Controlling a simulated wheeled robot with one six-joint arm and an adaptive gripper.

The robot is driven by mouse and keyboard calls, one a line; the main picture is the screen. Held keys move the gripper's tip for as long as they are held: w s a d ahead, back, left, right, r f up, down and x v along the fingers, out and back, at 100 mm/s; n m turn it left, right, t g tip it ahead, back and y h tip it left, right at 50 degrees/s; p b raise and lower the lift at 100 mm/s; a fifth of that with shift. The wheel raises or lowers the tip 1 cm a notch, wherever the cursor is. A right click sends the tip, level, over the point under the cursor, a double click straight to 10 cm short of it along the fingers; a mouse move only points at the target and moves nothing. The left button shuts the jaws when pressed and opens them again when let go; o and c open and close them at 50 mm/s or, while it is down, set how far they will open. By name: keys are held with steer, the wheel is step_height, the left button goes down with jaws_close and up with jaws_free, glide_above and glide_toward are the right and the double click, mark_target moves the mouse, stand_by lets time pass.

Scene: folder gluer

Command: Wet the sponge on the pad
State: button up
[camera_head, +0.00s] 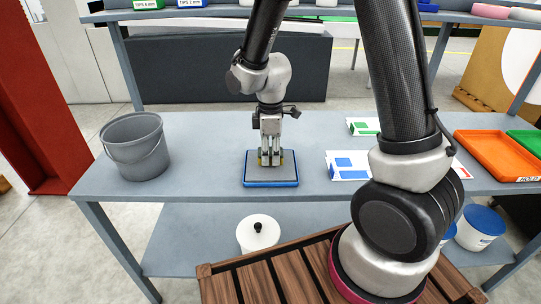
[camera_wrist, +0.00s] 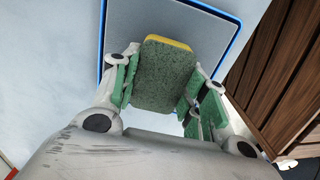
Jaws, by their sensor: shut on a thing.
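My gripper (camera_head: 270,156) points down over the blue-rimmed grey pad (camera_head: 271,182) on the table. In the wrist view it is shut on a sponge (camera_wrist: 165,75) with a green top and a yellow edge, one finger on each side. A bit of the sponge's yellow (camera_head: 283,157) shows beside the fingers in the head view. The sponge is over the pad, whose grey surface and blue rim (camera_wrist: 101,45) show behind it in the wrist view. I cannot tell whether the sponge touches the pad.
A grey bucket (camera_head: 136,146) stands left on the grey table (camera_head: 205,135). Printed cards (camera_head: 347,166) lie right of the pad. Orange (camera_head: 497,154) and green (camera_head: 527,139) trays are at the far right. A white lidded pot (camera_head: 258,233) is on the lower shelf.

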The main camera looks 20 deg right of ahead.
mark_target(271, 152)
steer(key=shift+r, duration=2.75)
steer(key=shift+s, duration=0.1)
